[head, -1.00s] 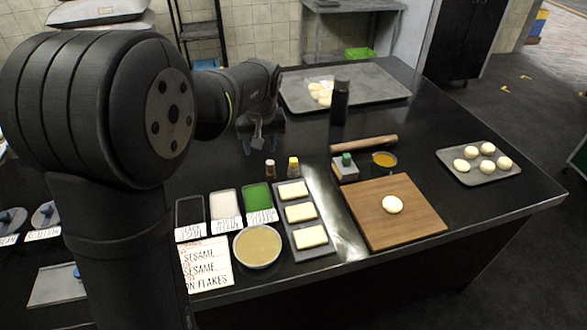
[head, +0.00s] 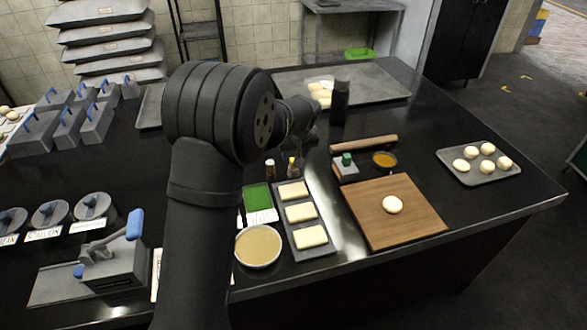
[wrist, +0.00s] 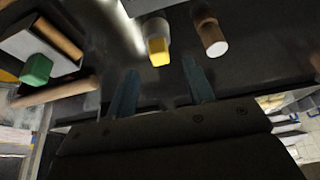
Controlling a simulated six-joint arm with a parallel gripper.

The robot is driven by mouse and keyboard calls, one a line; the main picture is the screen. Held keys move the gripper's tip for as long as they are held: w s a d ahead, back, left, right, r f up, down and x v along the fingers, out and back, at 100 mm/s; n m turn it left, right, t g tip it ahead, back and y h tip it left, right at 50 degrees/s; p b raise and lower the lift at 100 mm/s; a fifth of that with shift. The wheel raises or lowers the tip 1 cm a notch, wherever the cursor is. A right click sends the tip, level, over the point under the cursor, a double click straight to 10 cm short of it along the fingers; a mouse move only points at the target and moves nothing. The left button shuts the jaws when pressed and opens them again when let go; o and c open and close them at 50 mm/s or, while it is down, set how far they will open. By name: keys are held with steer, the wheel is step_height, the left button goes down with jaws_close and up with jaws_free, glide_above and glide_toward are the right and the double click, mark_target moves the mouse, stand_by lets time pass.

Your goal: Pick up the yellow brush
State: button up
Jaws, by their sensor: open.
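The yellow brush (head: 292,169) stands on the black counter behind the long grey tray, partly covered by my arm in the head view. In the wrist view the yellow brush (wrist: 158,49) shows its yellow end and a pale body, just beyond the fingertips and between their lines. My gripper (wrist: 161,67) is open and empty, its two blue-grey fingers apart. In the head view the fingers are hard to make out against the dark arm and counter. I cannot tell the exact gap to the brush.
A brown, white-ended item (wrist: 213,36) stands close beside the brush; it also shows in the head view (head: 270,169). A box with a green top (head: 345,166), a rolling pin (head: 364,143) and a tall dark bottle (head: 339,103) are nearby. The long grey tray (head: 305,254) holds pale pieces.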

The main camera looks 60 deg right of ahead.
steer(key=shift+x, duration=2.85)
steer(key=shift+d+r, duration=0.1)
steer(key=c, duration=0.8)
